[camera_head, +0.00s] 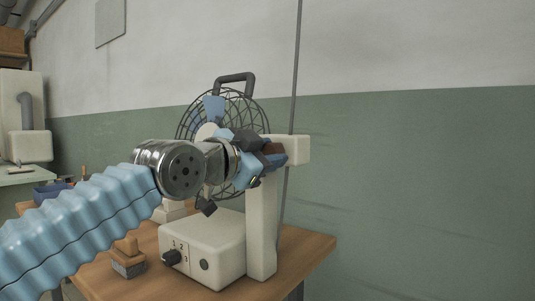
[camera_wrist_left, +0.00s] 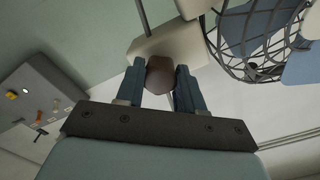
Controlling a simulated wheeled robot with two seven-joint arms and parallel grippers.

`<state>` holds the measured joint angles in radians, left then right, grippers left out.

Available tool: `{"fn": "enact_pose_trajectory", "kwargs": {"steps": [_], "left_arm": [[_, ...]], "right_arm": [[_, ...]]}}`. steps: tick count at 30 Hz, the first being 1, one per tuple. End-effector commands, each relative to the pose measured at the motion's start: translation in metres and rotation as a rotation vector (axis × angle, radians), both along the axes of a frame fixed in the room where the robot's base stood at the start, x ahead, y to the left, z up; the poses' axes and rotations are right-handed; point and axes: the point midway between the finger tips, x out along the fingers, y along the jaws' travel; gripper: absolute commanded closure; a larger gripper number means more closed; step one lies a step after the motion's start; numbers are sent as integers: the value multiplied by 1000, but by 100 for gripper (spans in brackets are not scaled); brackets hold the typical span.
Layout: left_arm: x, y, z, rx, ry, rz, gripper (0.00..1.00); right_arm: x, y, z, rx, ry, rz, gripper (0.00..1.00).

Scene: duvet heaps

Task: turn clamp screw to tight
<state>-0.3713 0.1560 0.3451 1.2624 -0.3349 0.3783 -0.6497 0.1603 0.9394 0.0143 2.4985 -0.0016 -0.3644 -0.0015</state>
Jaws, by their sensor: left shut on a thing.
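The clamp screw is a brown knob (camera_head: 274,148) at the cream bracket beside the fan (camera_head: 257,106). My left gripper (camera_head: 268,162) comes in from the left, and its blue fingers are shut on the knob. In the left wrist view the brown, faceted knob (camera_wrist_left: 159,74) sits between the two fingers of my left gripper (camera_wrist_left: 159,80), against the cream bracket (camera_wrist_left: 168,45). The wrist hides part of the fan in the head view. The screw's thread is hidden. My right gripper is not in view.
The fan's cream base (camera_head: 220,250) with a dark dial and its post (camera_head: 262,225) stand on a wooden table (camera_head: 308,250). A dark pole rises behind. The wall at right is bare.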

Motion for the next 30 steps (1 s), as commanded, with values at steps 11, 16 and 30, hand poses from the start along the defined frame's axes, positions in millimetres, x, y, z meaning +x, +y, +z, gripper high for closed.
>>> {"fn": "enact_pose_trajectory", "kwargs": {"steps": [11, 16, 30], "left_arm": [[0, 0, -1, 39, -24, 0, 93], [0, 0, -1, 39, -24, 0, 93], [0, 0, 0, 36, -24, 0, 37]], "right_arm": [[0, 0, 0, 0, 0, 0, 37], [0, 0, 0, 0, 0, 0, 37], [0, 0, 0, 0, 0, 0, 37]]}}
